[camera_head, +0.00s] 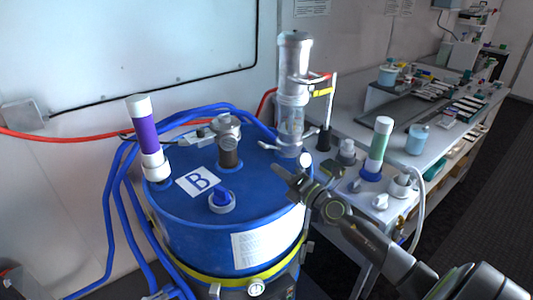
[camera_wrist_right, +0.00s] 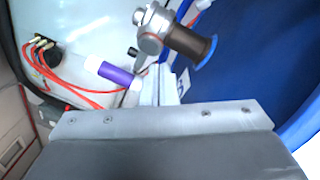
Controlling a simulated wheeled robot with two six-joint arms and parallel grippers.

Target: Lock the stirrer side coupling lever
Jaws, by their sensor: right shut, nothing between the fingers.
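A blue drum (camera_head: 180,210) marked B fills the middle of the head view. On its lid a metal coupling (camera_head: 227,127) sits on a brown neck (camera_head: 229,152); in the right wrist view the coupling (camera_wrist_right: 150,42) and its neck (camera_wrist_right: 188,42) show above my fingers. A clear cylinder (camera_head: 294,70) stands upright at the lid's right rear, with small lever-like arms (camera_head: 265,146) at its base. I cannot tell which part is the stirrer side lever or its position. My right gripper (camera_head: 281,172) is shut and empty over the lid's right side, apart from the coupling. My left gripper is out of view.
A purple and white cylinder (camera_head: 144,132) stands at the lid's left. Blue hoses (camera_head: 118,195) loop around the drum, and a red hose (camera_head: 60,136) runs along the wall. A bench (camera_head: 345,125) with a green and white cylinder (camera_head: 379,145) is at the right.

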